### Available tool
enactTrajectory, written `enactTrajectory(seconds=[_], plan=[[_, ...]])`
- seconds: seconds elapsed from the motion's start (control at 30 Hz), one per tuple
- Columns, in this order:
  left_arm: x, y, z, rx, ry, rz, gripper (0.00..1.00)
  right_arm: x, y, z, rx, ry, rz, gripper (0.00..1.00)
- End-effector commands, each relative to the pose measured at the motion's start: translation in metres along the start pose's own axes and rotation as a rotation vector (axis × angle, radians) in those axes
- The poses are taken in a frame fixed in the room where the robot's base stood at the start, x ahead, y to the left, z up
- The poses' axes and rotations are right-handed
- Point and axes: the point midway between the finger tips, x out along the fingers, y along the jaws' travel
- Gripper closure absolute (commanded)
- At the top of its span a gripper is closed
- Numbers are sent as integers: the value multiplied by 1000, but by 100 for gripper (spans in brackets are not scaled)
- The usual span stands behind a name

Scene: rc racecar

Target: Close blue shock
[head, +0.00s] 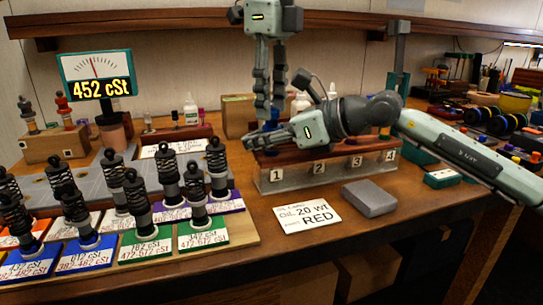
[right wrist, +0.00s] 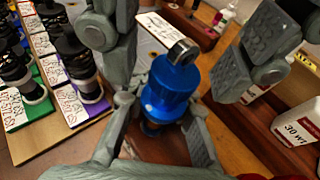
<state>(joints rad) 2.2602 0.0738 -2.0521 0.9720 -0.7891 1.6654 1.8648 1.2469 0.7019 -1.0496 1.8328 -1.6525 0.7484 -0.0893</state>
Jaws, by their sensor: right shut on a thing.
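The blue shock (right wrist: 168,88) stands upright in the right wrist view, with a blue top and a metal eyelet. Only a sliver of blue (head: 271,118) shows behind the grippers in the head view, near slot 1 of the numbered stand (head: 330,172). My right gripper (head: 250,141) is shut on the blue shock; its fingers press on both sides below the top in the right wrist view (right wrist: 162,112). My left gripper (head: 268,118) points down from above. Its fingers are apart on either side of the shock's top, not touching it. The shock's lower body is hidden.
Rows of labelled black shocks (head: 133,200) stand on a wooden board at left. A display (head: 97,75) reads 452 cSt. A card (head: 306,213) reads oil 20 wt and RED, beside a grey block (head: 369,198). Bottles (head: 191,108) stand behind the stand.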

Motion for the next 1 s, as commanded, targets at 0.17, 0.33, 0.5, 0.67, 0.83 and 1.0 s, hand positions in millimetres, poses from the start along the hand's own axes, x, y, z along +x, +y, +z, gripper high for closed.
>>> enactTrajectory(seconds=[0.17, 0.33, 0.5, 0.67, 0.83, 1.0], plan=[[2, 0, 0, 0, 0, 0, 60, 0, 0, 0, 0, 0, 0, 100], [2, 0, 0, 0, 0, 0, 64, 0, 0, 0, 0, 0, 0, 100], [2, 0, 0, 0, 0, 0, 85, 0, 0, 0, 0, 0, 0, 100], [2, 0, 0, 0, 0, 0, 100, 0, 0, 0, 0, 0, 0, 100], [2, 0, 0, 31, 2, 0, 100, 0, 0, 0, 0, 0, 0, 100], [3, 0, 0, 344, 7, 0, 100, 0, 0, 0, 0, 0, 0, 100]])
